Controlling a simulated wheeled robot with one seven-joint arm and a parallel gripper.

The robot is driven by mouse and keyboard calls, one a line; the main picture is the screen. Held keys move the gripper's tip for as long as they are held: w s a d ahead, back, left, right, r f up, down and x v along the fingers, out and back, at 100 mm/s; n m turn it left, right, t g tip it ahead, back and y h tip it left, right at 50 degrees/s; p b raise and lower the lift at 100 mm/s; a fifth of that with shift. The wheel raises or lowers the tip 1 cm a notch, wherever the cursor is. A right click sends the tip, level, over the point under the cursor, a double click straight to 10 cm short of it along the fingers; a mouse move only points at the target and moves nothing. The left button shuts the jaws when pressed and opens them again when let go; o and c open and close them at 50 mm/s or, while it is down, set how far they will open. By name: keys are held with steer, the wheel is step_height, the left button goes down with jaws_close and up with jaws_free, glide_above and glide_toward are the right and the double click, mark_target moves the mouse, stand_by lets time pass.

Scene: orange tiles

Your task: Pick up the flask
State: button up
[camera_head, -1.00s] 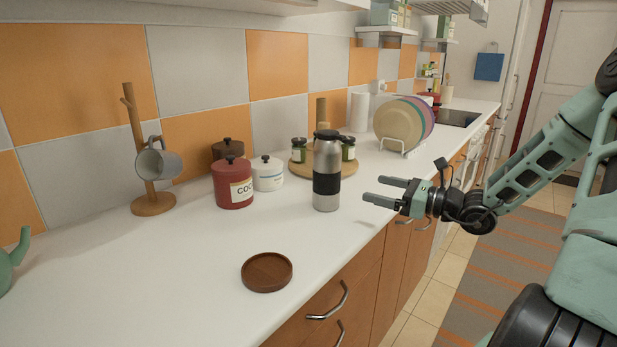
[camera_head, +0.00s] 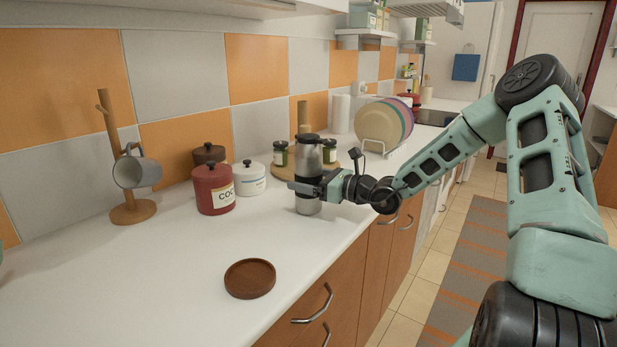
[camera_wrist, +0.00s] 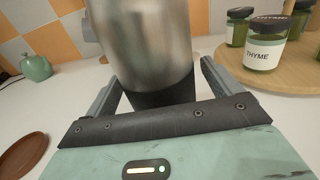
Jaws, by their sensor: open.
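The flask (camera_head: 309,158) is a silver metal cylinder with a black band and a black lid. It stands upright on the white counter. My gripper (camera_head: 301,188) is level with the flask's lower half, and its fingers reach past the flask. In the wrist view the flask (camera_wrist: 148,40) stands between the two open fingers of my gripper (camera_wrist: 158,88), with one finger on each side. A gap shows between the flask and the right finger.
A round wooden coaster (camera_head: 250,278) lies in front. A red canister (camera_head: 213,188) and a white jar (camera_head: 249,178) stand left of the flask. Green-filled jars (camera_head: 280,153) on a wooden tray (camera_head: 291,172) are close behind. A mug stand (camera_head: 130,213) is farther left.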

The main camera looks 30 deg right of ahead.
steer(key=shift+x, duration=0.95)
steer(key=shift+c, duration=0.3)
